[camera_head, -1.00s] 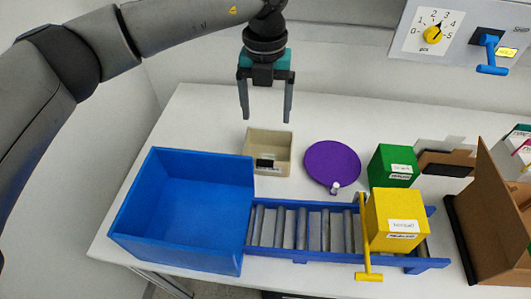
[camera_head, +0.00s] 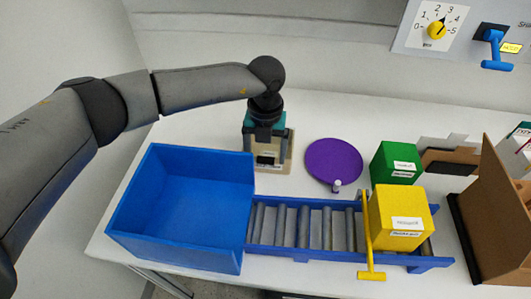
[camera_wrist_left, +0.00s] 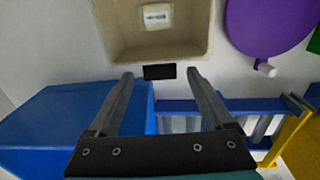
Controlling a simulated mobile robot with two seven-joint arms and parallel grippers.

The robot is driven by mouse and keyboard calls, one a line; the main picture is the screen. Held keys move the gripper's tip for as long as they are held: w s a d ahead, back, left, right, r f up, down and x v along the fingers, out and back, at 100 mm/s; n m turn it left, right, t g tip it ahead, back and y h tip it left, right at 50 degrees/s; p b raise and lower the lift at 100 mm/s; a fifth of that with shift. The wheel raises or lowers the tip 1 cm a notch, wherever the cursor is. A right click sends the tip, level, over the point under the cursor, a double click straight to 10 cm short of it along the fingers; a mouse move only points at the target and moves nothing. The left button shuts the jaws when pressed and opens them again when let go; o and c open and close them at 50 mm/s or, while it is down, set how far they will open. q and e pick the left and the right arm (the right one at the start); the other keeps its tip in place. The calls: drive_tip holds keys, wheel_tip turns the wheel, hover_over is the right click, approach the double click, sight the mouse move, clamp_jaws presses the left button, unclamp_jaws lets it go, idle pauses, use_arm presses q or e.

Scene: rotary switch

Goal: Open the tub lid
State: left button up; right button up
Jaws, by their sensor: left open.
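The beige tub (camera_head: 286,160) stands on the table behind the blue bin, partly hidden by my left gripper (camera_head: 264,146). In the left wrist view, the tub (camera_wrist_left: 197,48) looks open-topped, with a pale label inside on its bottom. A black tab (camera_wrist_left: 159,72) is at its near edge. My left gripper (camera_wrist_left: 160,75) is open and empty, its fingers apart with the tab between their tips in the picture. I cannot tell whether they touch it. I see no separate lid clearly. My right gripper is not in view.
A blue bin (camera_head: 180,256) and roller track (camera_head: 304,230) are in front. A purple disc (camera_head: 333,160) lies right of the tub. Green (camera_head: 393,166) and yellow (camera_head: 398,218) boxes are farther right. A dial panel (camera_head: 468,25) is at the back.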

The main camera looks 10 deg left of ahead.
use_arm(q)
drive_tip(key=shift+f, duration=0.1)
clamp_jaws()
idle(0.7)
idle(0.3)
